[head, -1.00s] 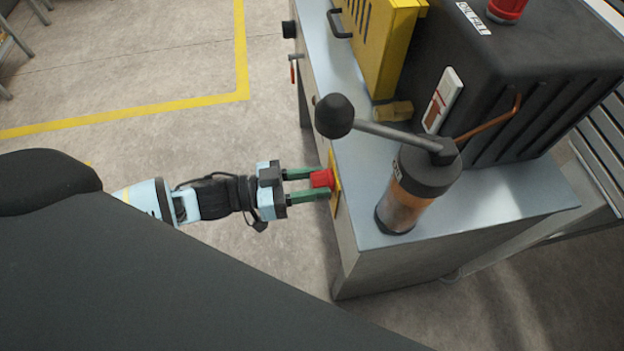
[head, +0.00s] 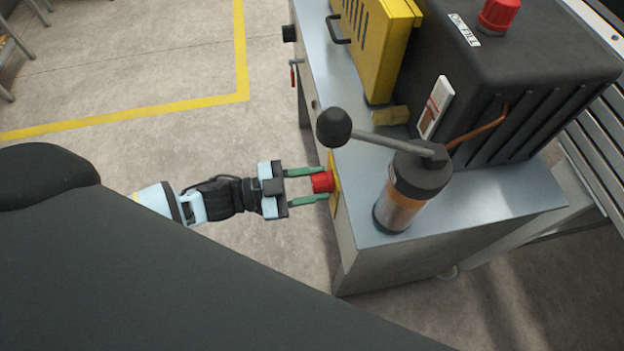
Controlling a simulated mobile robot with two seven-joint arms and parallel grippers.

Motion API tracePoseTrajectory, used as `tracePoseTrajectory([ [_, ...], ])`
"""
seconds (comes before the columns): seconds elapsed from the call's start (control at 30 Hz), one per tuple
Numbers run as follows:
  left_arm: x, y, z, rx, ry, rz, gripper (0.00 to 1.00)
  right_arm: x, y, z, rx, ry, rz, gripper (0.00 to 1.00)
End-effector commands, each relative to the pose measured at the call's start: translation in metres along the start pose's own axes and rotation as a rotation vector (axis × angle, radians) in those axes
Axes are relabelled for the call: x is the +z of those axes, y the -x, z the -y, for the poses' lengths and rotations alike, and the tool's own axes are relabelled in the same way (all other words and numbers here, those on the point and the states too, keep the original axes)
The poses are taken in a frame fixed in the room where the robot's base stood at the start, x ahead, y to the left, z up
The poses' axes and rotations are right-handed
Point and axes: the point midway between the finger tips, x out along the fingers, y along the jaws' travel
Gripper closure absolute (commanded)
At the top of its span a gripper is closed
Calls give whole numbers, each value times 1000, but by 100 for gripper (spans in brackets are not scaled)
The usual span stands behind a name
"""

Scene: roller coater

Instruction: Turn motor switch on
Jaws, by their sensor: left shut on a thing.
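The motor switch is a red knob (head: 322,183) on a yellow plate (head: 335,190) on the left side of the grey metal cabinet (head: 400,268). My left gripper (head: 325,184) reaches it from the left, with one green finger above the red knob and one below it in the picture. The fingers are shut on the knob, their tips close to the yellow plate. The knob's marking and its turned position cannot be read from this view. My right gripper is not in view.
A pump with a black ball-ended lever (head: 335,127) stands on the cabinet top near the gripper. Behind are a yellow box (head: 378,50) and a dark oil tank (head: 510,60) with a red cap. Clear floor lies left of the cabinet.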

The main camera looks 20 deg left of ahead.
Motion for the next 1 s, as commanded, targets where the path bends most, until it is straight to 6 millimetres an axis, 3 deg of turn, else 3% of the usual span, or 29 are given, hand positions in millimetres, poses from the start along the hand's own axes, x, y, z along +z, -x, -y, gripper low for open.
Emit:
tracePoseTrajectory([
  [0.43,0,0,0,0,-427,0,84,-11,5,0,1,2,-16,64],
  [1.0,0,0,0,0,-910,0,84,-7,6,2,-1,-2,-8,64],
])
